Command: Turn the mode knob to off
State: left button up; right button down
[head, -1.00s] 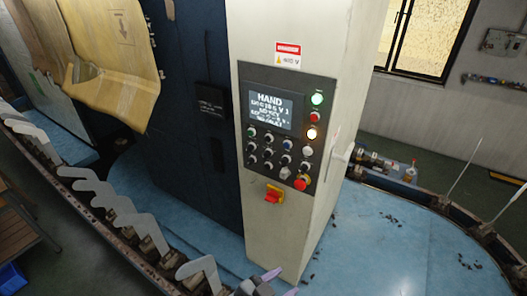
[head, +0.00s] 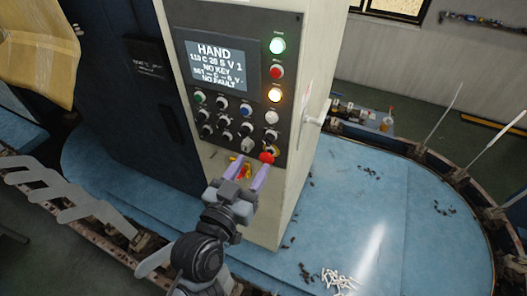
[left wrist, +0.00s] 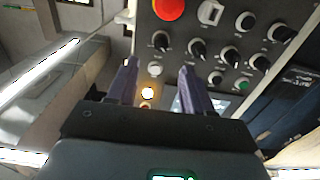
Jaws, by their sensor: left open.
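The control panel (head: 293,80) on the cream cabinet carries several black knobs, one of them here (head: 224,121); their labels are too small to read, so I cannot tell which is the mode knob. The display (head: 216,66) reads HAND. My left gripper (head: 253,168) is open and empty, its purple fingers pointing up at the panel's lower edge, in front of the cabinet. In the left wrist view, the open fingers (left wrist: 157,80) point towards the panel, with black knobs (left wrist: 197,48) and the red button (left wrist: 169,9) beyond them. My right gripper is not in view.
A red push button (head: 267,157) sits close to the right fingertip. A red and yellow switch (head: 240,170) below the panel is partly hidden by the gripper. A grey handle (head: 314,121) sticks out of the cabinet's right side. Sock forms (head: 62,188) line the lower left.

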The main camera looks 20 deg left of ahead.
aim_at(266, 143)
pick_arm(q)
jog(key=w+p, duration=0.1)
jog(key=w, duration=0.5)
jog(key=shift+w+d, duration=0.1)
jog(key=shift+w, duration=0.25)
jog(key=shift+w+p, duration=0.35)
jog(key=shift+w, duration=0.25)
grip_shut()
